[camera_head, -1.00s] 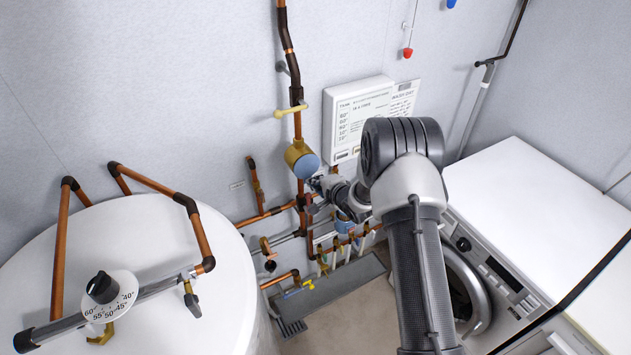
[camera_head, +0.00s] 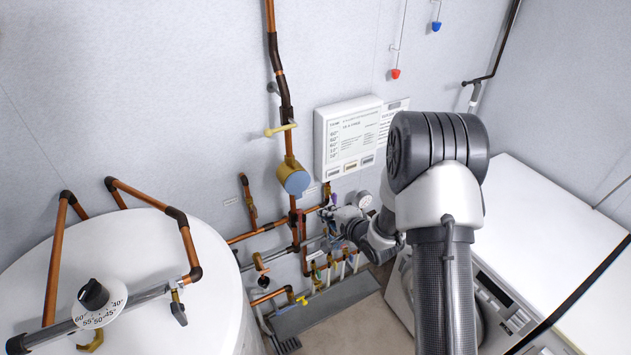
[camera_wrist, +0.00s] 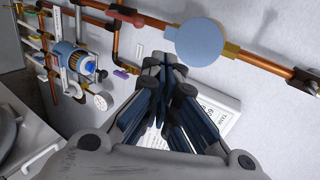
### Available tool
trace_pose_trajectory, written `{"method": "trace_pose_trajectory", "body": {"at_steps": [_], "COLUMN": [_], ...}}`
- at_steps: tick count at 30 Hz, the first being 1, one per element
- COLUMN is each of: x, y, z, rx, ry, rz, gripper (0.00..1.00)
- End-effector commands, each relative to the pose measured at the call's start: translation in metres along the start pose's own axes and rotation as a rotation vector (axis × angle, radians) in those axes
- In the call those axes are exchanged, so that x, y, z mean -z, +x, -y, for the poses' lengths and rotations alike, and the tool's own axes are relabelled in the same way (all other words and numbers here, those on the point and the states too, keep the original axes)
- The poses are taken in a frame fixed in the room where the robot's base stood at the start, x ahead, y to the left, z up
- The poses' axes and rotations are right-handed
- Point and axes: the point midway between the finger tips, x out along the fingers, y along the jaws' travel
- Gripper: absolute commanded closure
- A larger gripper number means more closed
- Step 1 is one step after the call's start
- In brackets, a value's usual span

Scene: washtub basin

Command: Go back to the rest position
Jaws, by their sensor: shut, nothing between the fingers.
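My gripper (camera_head: 330,208) is in front of the copper pipework on the back wall, seen small in the head view. In the wrist view my gripper (camera_wrist: 160,122) has its fingers drawn together with nothing held between them. Beyond the fingers in that view are the white panel (camera_wrist: 219,112) and the wall. A round blue-faced gauge (camera_wrist: 199,42) with a brass body shows above and to the right of the fingers. The same gauge (camera_head: 294,180) shows above and to the left of my gripper in the head view.
A white tank (camera_head: 150,270) with a temperature dial (camera_head: 97,303) stands at left. A washing machine (camera_head: 500,300) with a white top is at right. The wall panel (camera_head: 347,138) hangs behind my arm. Red (camera_head: 395,74) and blue (camera_head: 436,27) pulls hang above.

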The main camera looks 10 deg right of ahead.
Motion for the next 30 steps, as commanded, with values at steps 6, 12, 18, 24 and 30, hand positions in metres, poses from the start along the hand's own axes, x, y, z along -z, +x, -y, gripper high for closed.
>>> {"method": "trace_pose_trajectory", "body": {"at_steps": [6, 12, 18, 24, 30], "x": [0.003, 0.015, 0.011, -0.014, -0.059], "y": [-0.006, -0.044, -0.116, -0.199, -0.284], "z": [0.009, 0.044, 0.065, 0.06, 0.026], "rx": [-0.017, -0.139, -0.322, -0.496, -0.625], "ry": [-0.056, -0.318, -0.591, -0.813, -1.007], "rz": [-0.021, -0.12, -0.174, -0.132, 0.015], "gripper": [1.0, 1.0, 1.0, 1.0, 1.0]}}
